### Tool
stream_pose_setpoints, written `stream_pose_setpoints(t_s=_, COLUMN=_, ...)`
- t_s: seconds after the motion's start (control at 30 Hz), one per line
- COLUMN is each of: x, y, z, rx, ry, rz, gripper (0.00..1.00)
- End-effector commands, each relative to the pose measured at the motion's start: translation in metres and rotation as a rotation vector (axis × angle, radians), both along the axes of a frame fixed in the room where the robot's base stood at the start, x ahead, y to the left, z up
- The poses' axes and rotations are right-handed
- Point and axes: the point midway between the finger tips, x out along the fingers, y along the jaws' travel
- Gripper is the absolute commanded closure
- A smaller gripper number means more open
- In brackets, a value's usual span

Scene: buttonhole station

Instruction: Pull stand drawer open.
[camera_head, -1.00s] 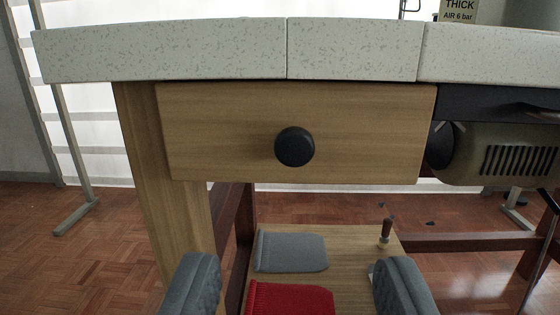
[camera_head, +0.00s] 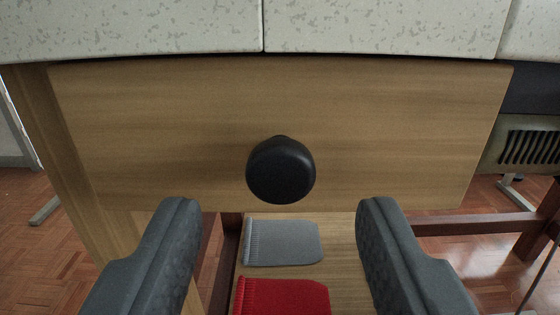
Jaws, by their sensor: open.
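The stand drawer (camera_head: 400,130) has a plain wooden front and sits under the speckled white tabletop. It looks shut. Its round black knob (camera_head: 281,171) sticks out at the middle of the front. My gripper (camera_head: 278,215) is open, with one grey finger low on the left and one low on the right. The knob lies between and a little above the fingertips in the picture, and neither finger touches it. Nothing is between the fingers.
The speckled tabletop (camera_head: 380,25) overhangs the drawer. Below, a wooden shelf (camera_head: 342,240) bears a grey folded cloth (camera_head: 283,243) and a red one (camera_head: 282,297). A wooden leg (camera_head: 60,150) stands at left; a vented machine housing (camera_head: 530,147) is at right.

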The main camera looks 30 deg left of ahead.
Motion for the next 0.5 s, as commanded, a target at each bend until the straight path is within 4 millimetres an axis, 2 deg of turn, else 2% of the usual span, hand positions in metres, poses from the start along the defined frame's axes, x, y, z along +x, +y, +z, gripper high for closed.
stream_pose_setpoints(t_s=0.3, x=0.016, y=0.014, z=-0.001, rx=0.002, ry=-0.001, rz=0.007, gripper=0.53)
stream_pose_setpoints(t_s=0.5, x=0.022, y=0.016, z=-0.001, rx=0.002, ry=0.000, rz=0.003, gripper=0.53)
